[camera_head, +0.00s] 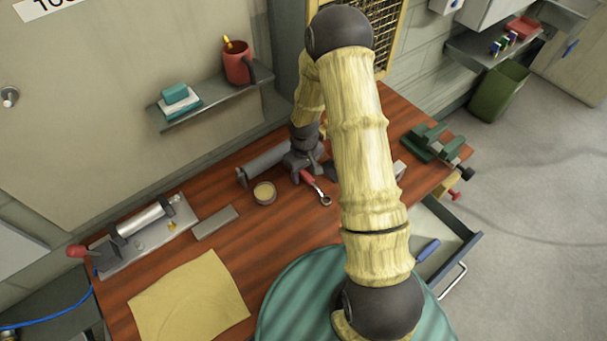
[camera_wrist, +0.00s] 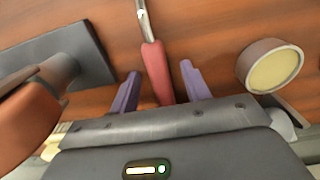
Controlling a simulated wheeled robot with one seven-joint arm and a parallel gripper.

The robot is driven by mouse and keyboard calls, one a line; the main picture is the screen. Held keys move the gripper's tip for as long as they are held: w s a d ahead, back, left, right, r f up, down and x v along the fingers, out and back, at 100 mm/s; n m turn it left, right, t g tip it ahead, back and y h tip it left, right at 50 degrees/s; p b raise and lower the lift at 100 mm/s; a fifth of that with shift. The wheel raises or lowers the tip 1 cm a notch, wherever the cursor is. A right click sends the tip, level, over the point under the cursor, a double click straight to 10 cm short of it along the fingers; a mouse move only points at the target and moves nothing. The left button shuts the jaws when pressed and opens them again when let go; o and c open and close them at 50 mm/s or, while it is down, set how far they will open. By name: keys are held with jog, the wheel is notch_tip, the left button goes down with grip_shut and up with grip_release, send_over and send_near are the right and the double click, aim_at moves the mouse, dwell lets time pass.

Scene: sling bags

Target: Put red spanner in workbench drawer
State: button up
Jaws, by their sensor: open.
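The red spanner lies on the wooden workbench, its red handle (camera_head: 307,177) close to my gripper (camera_head: 304,168) and its metal ring end pointing toward the front. In the wrist view the red handle (camera_wrist: 156,70) lies between the two purple fingers of my gripper (camera_wrist: 158,80). The fingers are open, with a gap on each side of the handle. The workbench drawer (camera_head: 468,242) is pulled out at the right front, with a blue-handled object (camera_head: 428,250) inside. My arm hides part of the drawer.
A round tin (camera_head: 264,192) and a grey cylinder (camera_head: 264,163) are near the spanner. A grey block (camera_head: 215,222), a tan cloth (camera_head: 190,300) and a metal fixture (camera_head: 145,235) are to the left. A green vise (camera_head: 436,142) is at the right. A teal round surface (camera_head: 295,300) is in front.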

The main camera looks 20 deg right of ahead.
aim_at(304, 173)
grip_shut()
jog(key=shift+r, duration=0.1)
notch_tip(304, 173, up, 10)
jog(key=b, duration=0.2)
dwell(0.5)
dwell(0.4)
